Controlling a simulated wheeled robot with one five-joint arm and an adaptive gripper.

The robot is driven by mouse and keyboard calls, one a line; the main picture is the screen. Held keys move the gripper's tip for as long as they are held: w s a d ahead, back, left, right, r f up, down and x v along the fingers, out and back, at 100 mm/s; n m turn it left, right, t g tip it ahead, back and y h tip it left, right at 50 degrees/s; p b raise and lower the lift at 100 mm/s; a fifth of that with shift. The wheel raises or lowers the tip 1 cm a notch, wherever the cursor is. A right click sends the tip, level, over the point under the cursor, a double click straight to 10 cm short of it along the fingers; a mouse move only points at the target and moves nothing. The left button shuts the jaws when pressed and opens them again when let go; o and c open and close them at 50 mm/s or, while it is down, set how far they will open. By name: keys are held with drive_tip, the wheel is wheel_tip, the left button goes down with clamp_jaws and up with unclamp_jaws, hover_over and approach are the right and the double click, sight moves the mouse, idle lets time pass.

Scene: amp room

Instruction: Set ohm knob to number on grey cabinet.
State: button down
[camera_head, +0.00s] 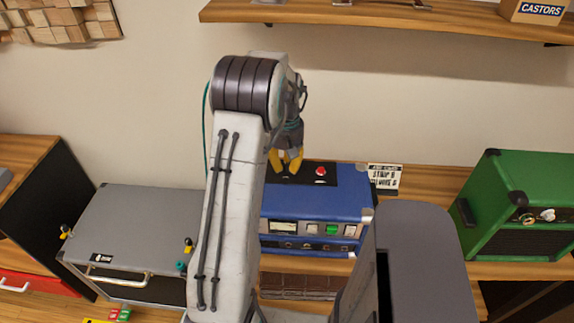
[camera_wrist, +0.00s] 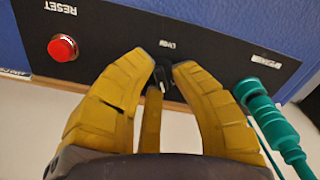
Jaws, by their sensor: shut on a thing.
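My gripper (camera_head: 286,163) is over the top of the blue amp (camera_head: 312,213), its yellow fingers pointing down at the black top panel. In the wrist view my gripper (camera_wrist: 161,68) is shut on a small black knob (camera_wrist: 161,82) with a white pointer line. The fingertips hide its sides. A small upside-down label (camera_wrist: 167,44) beside the knob seems to read OHM. The grey cabinet (camera_head: 140,222) stands left of the amp. A small black plate (camera_head: 102,257) on its front carries white marks too small to read.
A red RESET button (camera_wrist: 63,47) sits beside the knob on the same panel. A teal plug (camera_wrist: 272,112) is close to the other finger. A wooden shelf (camera_head: 400,18) runs above.

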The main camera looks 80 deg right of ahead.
sight(285, 163)
drive_tip(key=shift+w+n, duration=0.15)
drive_tip(key=shift+n, duration=1.75)
drive_tip(key=c, duration=1.1)
unclamp_jaws()
drive_tip(key=shift+w, duration=0.1)
drive_tip(key=shift+o, duration=0.2)
wheel_tip(285, 163, up, 12)
